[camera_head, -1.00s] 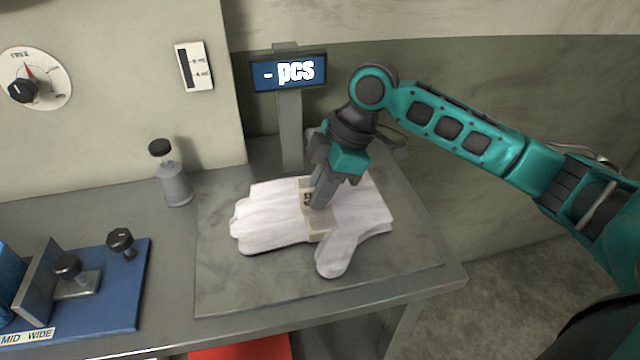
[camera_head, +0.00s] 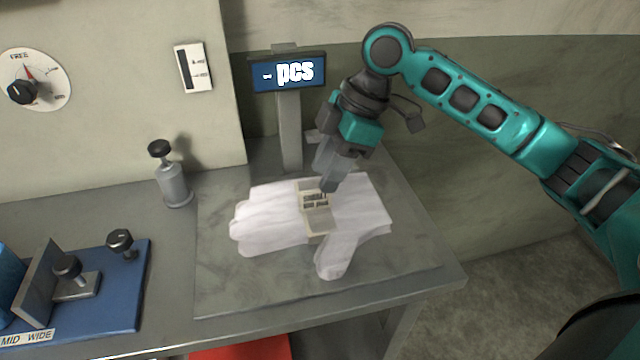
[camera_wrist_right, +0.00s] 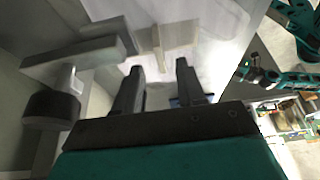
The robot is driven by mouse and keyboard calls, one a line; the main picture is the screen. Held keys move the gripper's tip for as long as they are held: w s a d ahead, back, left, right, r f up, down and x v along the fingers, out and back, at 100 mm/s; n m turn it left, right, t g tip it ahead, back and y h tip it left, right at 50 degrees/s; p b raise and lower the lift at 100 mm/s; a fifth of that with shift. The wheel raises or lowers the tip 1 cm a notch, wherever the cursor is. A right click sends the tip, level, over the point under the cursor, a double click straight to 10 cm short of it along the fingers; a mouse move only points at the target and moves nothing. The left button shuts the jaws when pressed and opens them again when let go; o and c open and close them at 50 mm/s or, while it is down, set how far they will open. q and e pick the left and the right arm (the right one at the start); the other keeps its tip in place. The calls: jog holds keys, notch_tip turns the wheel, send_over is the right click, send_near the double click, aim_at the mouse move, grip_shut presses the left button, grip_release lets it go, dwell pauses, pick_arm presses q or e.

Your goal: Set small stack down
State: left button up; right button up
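The small stack of white gloves (camera_head: 270,215) lies flat on the grey plate below the display, with a pale paper band (camera_head: 316,222) around its middle. Dark print shows on the band. In the head view my right gripper (camera_head: 328,182) is just above and behind the band, apart from the stack. In the right wrist view my right gripper (camera_wrist_right: 160,80) has its two fingers spread with nothing between them, and the gloves (camera_wrist_right: 205,25) lie beyond the tips.
A display reading "- pcs" (camera_head: 288,73) stands on a post behind the plate (camera_head: 240,290). A grey bottle-shaped weight (camera_head: 174,186) stands left of the plate. A blue fixture (camera_head: 115,300) with black knobs is at the front left. The plate's front is clear.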

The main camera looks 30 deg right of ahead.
jog(key=v, duration=0.8)
jog(key=shift+p, duration=0.35)
jog(key=shift+f, duration=0.1)
